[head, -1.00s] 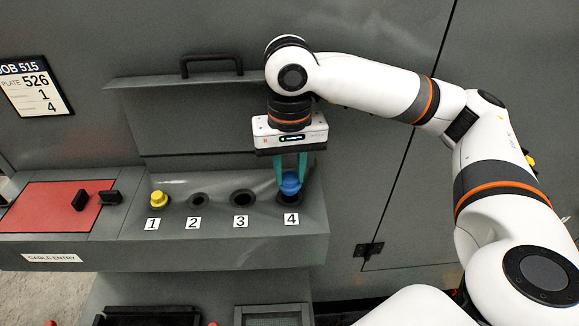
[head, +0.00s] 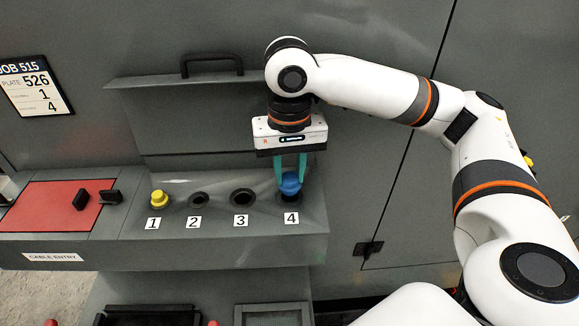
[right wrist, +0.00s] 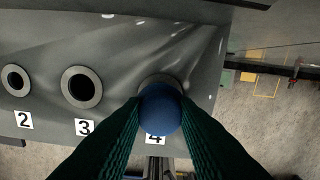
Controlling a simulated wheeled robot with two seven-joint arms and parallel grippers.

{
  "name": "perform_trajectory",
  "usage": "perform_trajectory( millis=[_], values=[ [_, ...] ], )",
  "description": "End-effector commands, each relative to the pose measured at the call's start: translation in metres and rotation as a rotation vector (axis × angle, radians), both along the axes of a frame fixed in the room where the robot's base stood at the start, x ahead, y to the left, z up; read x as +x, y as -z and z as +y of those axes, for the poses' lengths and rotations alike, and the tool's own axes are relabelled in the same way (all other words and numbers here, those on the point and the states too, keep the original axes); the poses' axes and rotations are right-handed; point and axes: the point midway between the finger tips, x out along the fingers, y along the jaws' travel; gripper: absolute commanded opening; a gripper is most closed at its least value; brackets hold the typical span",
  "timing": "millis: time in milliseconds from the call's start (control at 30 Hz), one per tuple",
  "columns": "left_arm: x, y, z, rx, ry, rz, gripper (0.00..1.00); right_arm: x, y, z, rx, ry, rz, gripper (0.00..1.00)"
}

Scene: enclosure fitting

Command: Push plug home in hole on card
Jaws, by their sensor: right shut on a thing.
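The card (head: 39,86) at the upper left reads JOB 515, PLATE 526, and the numbers 1 and 4. My right gripper (head: 290,179) is shut on a blue plug (head: 291,184) at hole 4 (head: 289,198). In the right wrist view the blue plug (right wrist: 161,108) sits between the green fingers and covers most of hole 4 (right wrist: 160,80). I cannot tell how deep the plug is in the hole. A yellow plug (head: 159,199) stands in hole 1. Hole 2 (head: 199,200) and hole 3 (head: 242,197) are empty. My left gripper is not in view.
A raised lid with a black handle (head: 212,64) stands behind the row of holes. A red panel (head: 50,206) with black latches (head: 81,200) is at the left, above a CABLE ENTRY label (head: 53,258). Dark trays (head: 272,314) are below the ledge.

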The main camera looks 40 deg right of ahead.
Motion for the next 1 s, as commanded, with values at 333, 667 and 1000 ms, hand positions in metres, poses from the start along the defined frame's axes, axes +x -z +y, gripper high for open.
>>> perform_trajectory(
  millis=[333, 667, 1000],
  values=[
    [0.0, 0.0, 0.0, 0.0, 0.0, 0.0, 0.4, 0.0, 0.009, 0.0, 0.0, 0.0, 0.001, 0.0],
    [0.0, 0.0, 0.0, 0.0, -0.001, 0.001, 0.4, 0.0, 0.018, 0.0, 0.0, 0.0, 0.002, 0.0],
    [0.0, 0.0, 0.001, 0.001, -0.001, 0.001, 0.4, 0.0, 0.026, 0.0, 0.0, 0.0, 0.001, 0.0]
  ],
)
